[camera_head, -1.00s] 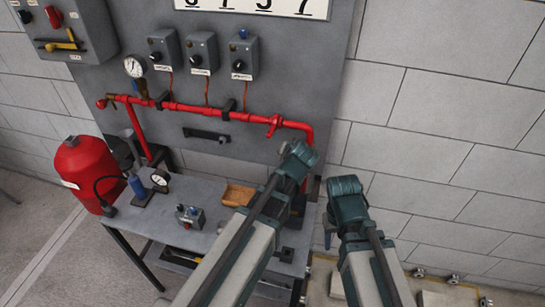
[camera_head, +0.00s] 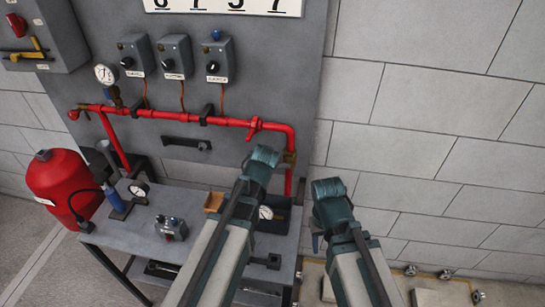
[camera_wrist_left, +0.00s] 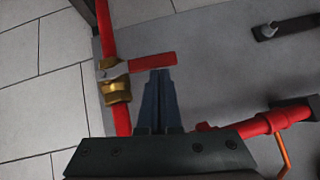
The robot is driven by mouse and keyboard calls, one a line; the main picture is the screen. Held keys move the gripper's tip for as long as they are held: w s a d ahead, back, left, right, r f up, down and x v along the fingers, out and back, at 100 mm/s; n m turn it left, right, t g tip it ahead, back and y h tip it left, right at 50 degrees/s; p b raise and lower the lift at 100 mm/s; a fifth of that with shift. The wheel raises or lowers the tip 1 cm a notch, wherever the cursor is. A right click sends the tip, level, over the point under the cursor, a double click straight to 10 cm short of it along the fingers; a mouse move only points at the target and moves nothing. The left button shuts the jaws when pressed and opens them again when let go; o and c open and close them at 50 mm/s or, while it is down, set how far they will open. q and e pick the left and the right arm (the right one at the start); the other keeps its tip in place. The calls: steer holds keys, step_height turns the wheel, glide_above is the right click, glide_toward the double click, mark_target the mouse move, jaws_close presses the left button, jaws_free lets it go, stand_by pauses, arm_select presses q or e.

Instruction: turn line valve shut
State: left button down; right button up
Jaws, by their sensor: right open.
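The line valve is a brass body (camera_wrist_left: 115,88) on a vertical red pipe in the left wrist view. Its flat red lever (camera_wrist_left: 152,64) points sideways to the right, across the pipe. In the head view a bit of the brass valve (camera_head: 290,157) shows just right of my left wrist, which hides the lever. My left gripper (camera_wrist_left: 160,72) has its fingers together, their tips at the lever's edge; I cannot tell whether they touch it. My right gripper (camera_head: 316,240) hangs open and empty at the right, apart from the valve.
The red pipe (camera_head: 185,115) runs along the grey panel, with a gauge (camera_head: 105,73) and switch boxes (camera_head: 173,57) above. A bench (camera_head: 125,230) below holds small parts. A red tank (camera_head: 65,185) stands left.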

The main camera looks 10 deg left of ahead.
arm_select(q)
steer(key=shift+s+a+f, duration=0.3)
steer(key=shift+s+a, duration=0.2)
steer(key=shift+a, duration=0.05)
arm_select(e)
steer(key=shift+s+a+f, duration=0.3)
steer(key=shift+s+a, duration=0.1)
steer(key=shift+s, duration=0.1)
